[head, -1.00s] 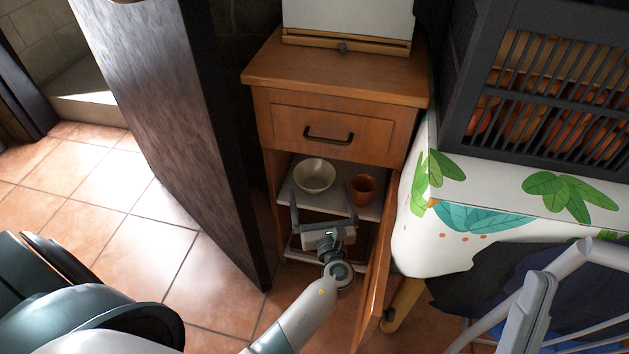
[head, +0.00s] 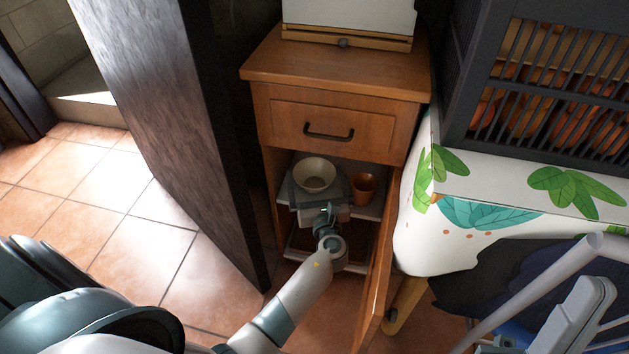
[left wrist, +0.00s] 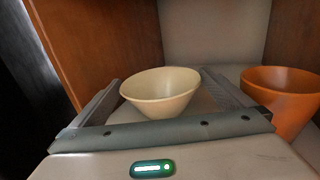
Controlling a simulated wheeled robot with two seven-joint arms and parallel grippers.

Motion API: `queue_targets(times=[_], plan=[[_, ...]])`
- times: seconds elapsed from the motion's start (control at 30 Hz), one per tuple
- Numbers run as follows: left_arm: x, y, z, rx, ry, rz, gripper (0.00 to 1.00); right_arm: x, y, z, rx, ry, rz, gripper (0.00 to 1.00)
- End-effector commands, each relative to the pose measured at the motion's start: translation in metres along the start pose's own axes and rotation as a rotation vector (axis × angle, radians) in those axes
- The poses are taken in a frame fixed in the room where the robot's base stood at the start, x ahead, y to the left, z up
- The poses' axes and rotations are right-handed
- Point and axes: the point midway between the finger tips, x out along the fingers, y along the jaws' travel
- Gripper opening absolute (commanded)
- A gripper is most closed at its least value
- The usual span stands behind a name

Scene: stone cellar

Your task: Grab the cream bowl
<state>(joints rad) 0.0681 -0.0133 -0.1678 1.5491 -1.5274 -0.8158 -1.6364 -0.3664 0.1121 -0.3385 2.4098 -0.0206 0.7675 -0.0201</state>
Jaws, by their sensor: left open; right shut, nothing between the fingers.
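The cream bowl (head: 315,175) stands upright on the white shelf inside the open wooden cabinet; it also shows in the left wrist view (left wrist: 160,84). My left gripper (head: 319,182) reaches into the cabinet and is open. In the left wrist view its fingers (left wrist: 162,77) lie on either side of the bowl, with the bowl between them and in front of the palm. I cannot tell whether either finger touches it. My right gripper is not in view.
An orange cup (head: 363,187) stands on the shelf just right of the bowl, close to my right-hand finger. The cabinet door (head: 377,275) hangs open to the right. A drawer (head: 330,128) is shut above. A dark panel (head: 185,130) stands left of the cabinet.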

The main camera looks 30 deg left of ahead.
Motion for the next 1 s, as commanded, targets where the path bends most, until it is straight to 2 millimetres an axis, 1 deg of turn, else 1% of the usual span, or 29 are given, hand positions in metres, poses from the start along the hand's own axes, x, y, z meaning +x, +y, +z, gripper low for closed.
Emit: queue_targets(times=[0.03,0.1,0.2,0.67,0.7,0.8,1.0], plan=[[0.007,0.000,-0.001,0.000,-0.001,0.001,1.00,0.000,0.001,-0.002,-0.002,0.020,-0.001,0.00],[0.013,0.000,-0.001,0.000,-0.001,0.000,1.00,0.000,0.001,-0.004,-0.003,0.032,-0.002,0.00],[0.017,0.000,0.000,0.000,-0.001,0.000,1.00,0.001,0.002,-0.007,-0.004,0.049,-0.003,0.00],[0.017,0.000,0.000,0.000,0.000,0.000,1.00,0.002,0.002,-0.007,-0.003,0.049,-0.005,0.00],[0.017,0.000,0.000,0.000,0.000,0.000,0.90,0.002,0.002,-0.007,-0.003,0.048,-0.005,0.00],[0.017,0.000,0.000,0.000,0.000,0.000,0.68,0.001,0.001,-0.007,-0.002,0.044,-0.007,0.00],[0.017,0.000,0.001,0.000,-0.001,0.000,0.67,-0.001,0.001,-0.006,-0.001,0.036,-0.009,0.00]])
